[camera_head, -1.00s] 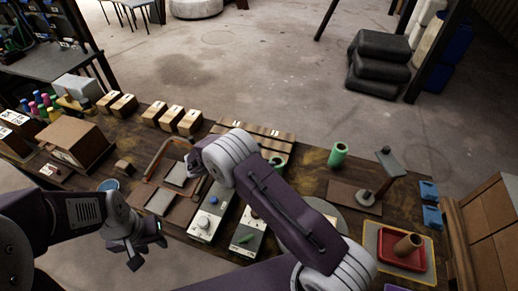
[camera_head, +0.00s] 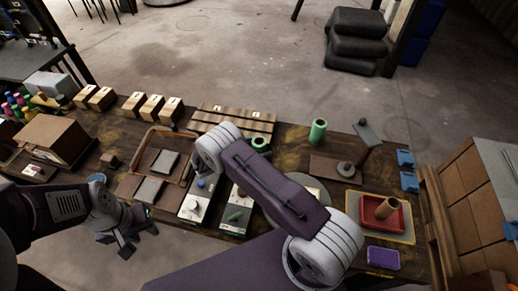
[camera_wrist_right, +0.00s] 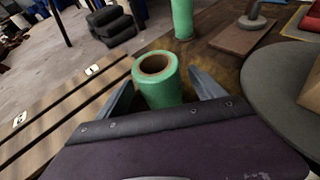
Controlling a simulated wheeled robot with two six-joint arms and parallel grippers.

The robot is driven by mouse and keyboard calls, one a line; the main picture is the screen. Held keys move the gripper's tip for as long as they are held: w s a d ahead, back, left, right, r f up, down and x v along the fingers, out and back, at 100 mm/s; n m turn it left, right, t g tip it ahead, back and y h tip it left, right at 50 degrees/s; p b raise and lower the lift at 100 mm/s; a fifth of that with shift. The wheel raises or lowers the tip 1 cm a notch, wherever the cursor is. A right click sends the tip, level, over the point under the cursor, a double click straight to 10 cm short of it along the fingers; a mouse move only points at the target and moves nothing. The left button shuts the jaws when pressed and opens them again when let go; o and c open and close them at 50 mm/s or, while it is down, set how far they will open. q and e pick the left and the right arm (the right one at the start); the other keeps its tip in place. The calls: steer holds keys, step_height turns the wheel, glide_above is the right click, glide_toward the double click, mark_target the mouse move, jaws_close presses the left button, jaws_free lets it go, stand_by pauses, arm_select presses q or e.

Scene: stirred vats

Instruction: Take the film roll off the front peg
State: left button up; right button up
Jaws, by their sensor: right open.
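A green film roll (camera_wrist_right: 160,88) with a brown core stands upright between the fingers of my right gripper (camera_wrist_right: 163,92) in the right wrist view. The fingers are open, one on each side of it, and I see no firm contact. In the head view this roll (camera_head: 260,142) shows only partly behind my right arm, which hides the right gripper. A second green roll (camera_head: 318,131) stands upright farther right; it also shows in the right wrist view (camera_wrist_right: 182,18). No peg is visible under either roll. My left gripper (camera_head: 138,242) is open and empty near the table's front edge.
A slatted wooden rack (camera_head: 236,118) lies beside the nearer roll. To the right are a brown plate with a post (camera_head: 333,168), a grey disc (camera_wrist_right: 275,85), a red tray (camera_head: 395,222) and blue blocks (camera_head: 407,170). Control boxes (camera_head: 197,203) stand in front.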

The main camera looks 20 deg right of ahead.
mark_target(264, 138)
steer(key=shift+w+d+f, duration=0.15)
steer(key=shift+d+f, duration=0.05)
steer(key=shift+d, duration=0.15)
steer(key=shift+r, duration=0.1)
steer(key=c, duration=1.7)
steer(key=shift+r, duration=0.6)
step_height(264, 138, up, 3)
steer(key=shift+r, duration=0.15)
steer(key=s+d+r, duration=0.4)
steer(key=s+d, duration=0.1)
steer(key=s+d+r, duration=0.2)
steer(key=s+d, duration=0.1)
steer(key=shift+s+d+r, duration=0.15)
steer(key=shift+r, duration=0.1)
